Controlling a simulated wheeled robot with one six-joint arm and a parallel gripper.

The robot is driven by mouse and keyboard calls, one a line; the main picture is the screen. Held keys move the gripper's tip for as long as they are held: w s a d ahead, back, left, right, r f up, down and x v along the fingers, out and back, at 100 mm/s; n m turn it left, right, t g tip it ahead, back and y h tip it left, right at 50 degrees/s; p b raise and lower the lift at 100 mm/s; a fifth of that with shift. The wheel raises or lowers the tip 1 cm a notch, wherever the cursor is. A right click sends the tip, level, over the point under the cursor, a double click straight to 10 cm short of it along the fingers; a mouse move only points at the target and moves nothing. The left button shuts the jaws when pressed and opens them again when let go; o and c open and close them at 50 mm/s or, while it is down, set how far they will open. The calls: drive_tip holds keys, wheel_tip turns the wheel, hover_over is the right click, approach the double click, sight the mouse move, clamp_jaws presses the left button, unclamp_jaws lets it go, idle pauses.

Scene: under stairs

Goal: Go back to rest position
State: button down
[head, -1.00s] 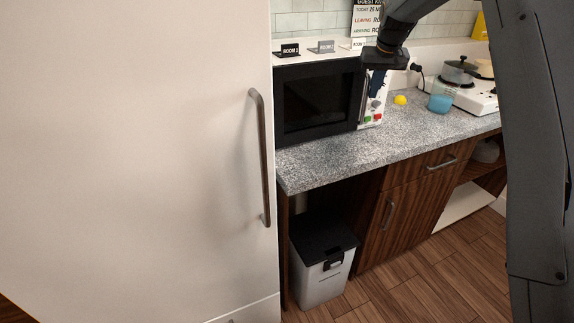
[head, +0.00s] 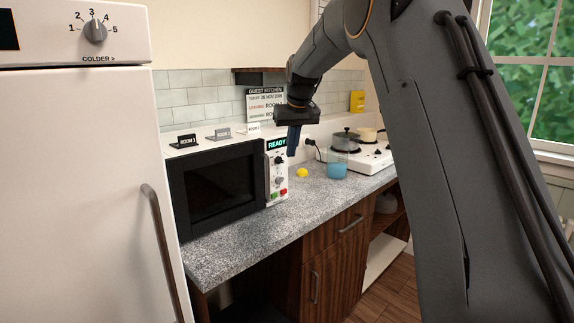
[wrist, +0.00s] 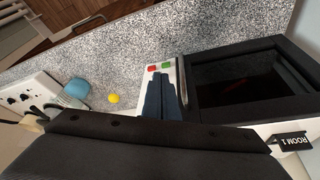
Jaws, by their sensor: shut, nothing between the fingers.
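My gripper (head: 293,142) points down in front of the microwave's control panel in the head view. Its dark blue fingers are together and empty. They also show in the wrist view (wrist: 163,98), beside the red and green buttons. The black-fronted microwave (head: 218,183) stands on the speckled counter, its display reading READY. Whether the fingers touch the panel cannot be told. My arm covers the right part of the head view.
A white fridge (head: 80,190) stands close on the left. Name cards (head: 220,134) stand on the microwave.

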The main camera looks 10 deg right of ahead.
drive_tip(key=s+f+g, duration=0.1)
drive_tip(key=s+f, duration=0.6)
drive_tip(key=s, duration=0.7)
drive_tip(key=s+f+g, duration=0.1)
drive_tip(key=s+f, duration=0.6)
drive_tip(key=s, duration=0.7)
drive_tip(key=s+f+m+g, duration=0.1)
drive_tip(key=s+f, duration=0.6)
drive_tip(key=s, duration=0.7)
drive_tip(key=shift+a+f, duration=0.25)
drive_tip(key=shift+f, duration=0.1)
